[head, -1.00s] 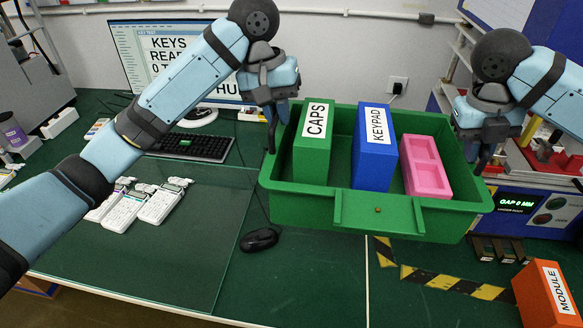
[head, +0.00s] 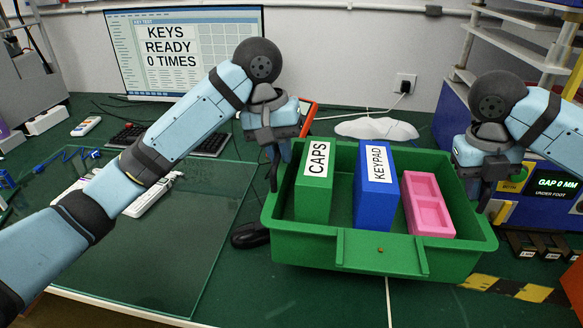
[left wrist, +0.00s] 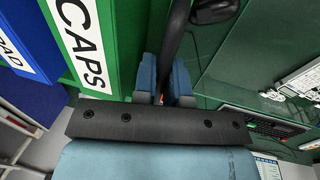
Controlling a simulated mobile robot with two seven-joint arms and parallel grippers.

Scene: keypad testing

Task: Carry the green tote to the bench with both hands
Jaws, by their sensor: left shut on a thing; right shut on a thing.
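The green tote (head: 380,255) is in the middle of the head view, over the green bench (head: 300,305), and looks level. I cannot tell whether its base touches the bench. It holds a green CAPS box (head: 314,190), a blue KEYPAD box (head: 373,195) and a pink tray-like block (head: 427,205). My left gripper (head: 273,175) is shut on the tote's left rim; the left wrist view shows its fingers (left wrist: 166,92) beside the CAPS box (left wrist: 85,40). My right gripper (head: 485,195) is shut on the tote's right rim, its fingertips partly hidden.
A black mouse (head: 248,236) lies close to the tote's left side. A keyboard (head: 165,140) and white keypads (head: 150,197) are at the left, with a monitor (head: 185,50) behind. A gap gauge (head: 552,190) and an orange box (head: 574,285) stand at the right.

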